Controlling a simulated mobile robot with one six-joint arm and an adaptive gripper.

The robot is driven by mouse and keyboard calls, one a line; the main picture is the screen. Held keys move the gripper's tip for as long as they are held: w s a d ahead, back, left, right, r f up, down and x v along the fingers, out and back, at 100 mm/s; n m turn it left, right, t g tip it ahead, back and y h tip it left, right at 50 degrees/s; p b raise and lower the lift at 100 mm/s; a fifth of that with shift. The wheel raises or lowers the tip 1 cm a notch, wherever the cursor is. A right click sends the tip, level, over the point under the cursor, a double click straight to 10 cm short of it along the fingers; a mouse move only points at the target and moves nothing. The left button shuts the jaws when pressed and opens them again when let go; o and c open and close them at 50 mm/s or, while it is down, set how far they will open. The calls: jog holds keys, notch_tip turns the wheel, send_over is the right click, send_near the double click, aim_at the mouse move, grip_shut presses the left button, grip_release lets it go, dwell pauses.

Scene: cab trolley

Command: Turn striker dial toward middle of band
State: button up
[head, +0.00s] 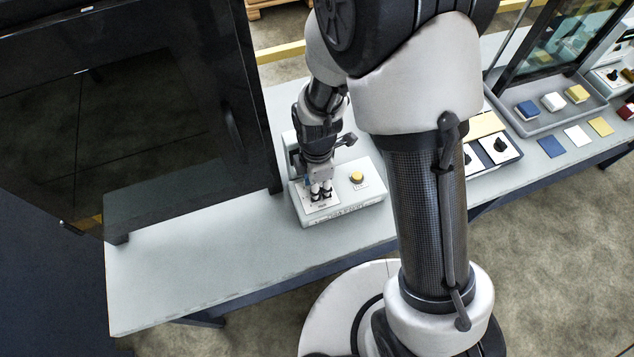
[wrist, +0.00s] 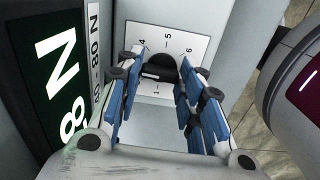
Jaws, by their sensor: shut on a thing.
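The striker dial (wrist: 157,65) is a black knob on a white numbered plate (wrist: 188,50) in the wrist view. The numerals 1, 4, 5 and 6 show around it; others are hidden. My gripper (wrist: 162,74) has its blue-padded fingers shut on the dial, one on each side. In the head view my gripper (head: 320,192) points down onto the plate at the left of a light grey box (head: 350,207). A dark readout (wrist: 57,75) at the wrist view's left shows a large 8 and N, partly cut off. A label beside it ends in "80 N".
A yellow button (head: 357,177) stands on the box, right of my gripper. A large black cabinet (head: 130,90) stands at the left of the bench (head: 180,245). Other dials (head: 500,145) and coloured blocks (head: 553,101) lie to the right. The bench's front left is clear.

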jog(key=shift+n, duration=0.3)
jog(key=o, duration=1.1)
jog(key=shift+c, duration=0.2)
notch_tip(320, 180, up, 12)
jog(key=shift+r, duration=0.1)
dwell(0.4)
